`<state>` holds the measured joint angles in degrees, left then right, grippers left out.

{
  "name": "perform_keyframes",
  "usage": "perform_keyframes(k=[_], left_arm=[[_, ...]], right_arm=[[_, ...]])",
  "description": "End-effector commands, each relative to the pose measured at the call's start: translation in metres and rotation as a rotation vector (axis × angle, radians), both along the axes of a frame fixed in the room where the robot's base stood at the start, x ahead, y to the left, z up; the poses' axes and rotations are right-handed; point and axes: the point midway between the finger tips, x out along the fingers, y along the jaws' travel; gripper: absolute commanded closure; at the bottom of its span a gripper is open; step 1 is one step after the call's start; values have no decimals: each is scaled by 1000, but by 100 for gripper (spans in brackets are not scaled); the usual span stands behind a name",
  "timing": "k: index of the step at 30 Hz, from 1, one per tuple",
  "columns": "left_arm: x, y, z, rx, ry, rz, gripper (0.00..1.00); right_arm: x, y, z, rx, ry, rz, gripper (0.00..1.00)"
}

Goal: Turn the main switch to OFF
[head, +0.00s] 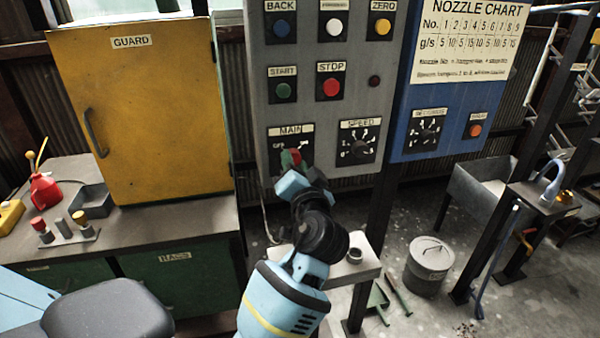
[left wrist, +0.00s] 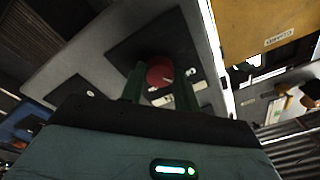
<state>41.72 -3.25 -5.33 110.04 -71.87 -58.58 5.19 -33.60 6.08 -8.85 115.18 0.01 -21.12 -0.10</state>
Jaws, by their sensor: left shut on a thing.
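The main switch is a red knob (head: 291,157) on a black plate under a MAIN label (head: 291,131), at the lower left of the grey control panel (head: 262,100). In the head view my left gripper (head: 289,164) is at the knob and covers part of the plate. In the left wrist view the round red knob (left wrist: 160,71) sits between the two dark green fingers of my left gripper (left wrist: 160,84), which is shut on it. A pale mark shows on the knob; which setting it points to I cannot tell. My right gripper is not in view.
The SPEED dial (head: 359,146) is just right of the switch, with the red STOP button (head: 331,86) above. The yellow guard cabinet (head: 145,110) stands left of the panel. A small shelf (head: 350,268) is below. A blue panel (head: 440,115) is to the right.

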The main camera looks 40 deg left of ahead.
Motion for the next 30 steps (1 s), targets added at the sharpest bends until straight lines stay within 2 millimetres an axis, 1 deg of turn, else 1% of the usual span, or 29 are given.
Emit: perform_keyframes(k=[1,3,9,27,28,30], left_arm=[[0,0,-4,-21,-20,1,91],[0,0,-4,-44,-48,1,91],[0,0,-2,-91,-104,1,91],[1,0,1,-112,-132,-1,91],[1,0,1,-112,-132,-1,65],[1,0,1,-111,-131,-1,55]], right_arm=[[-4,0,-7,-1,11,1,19],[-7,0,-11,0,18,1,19],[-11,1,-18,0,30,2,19],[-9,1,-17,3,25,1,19],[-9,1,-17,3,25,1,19],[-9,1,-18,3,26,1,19]])
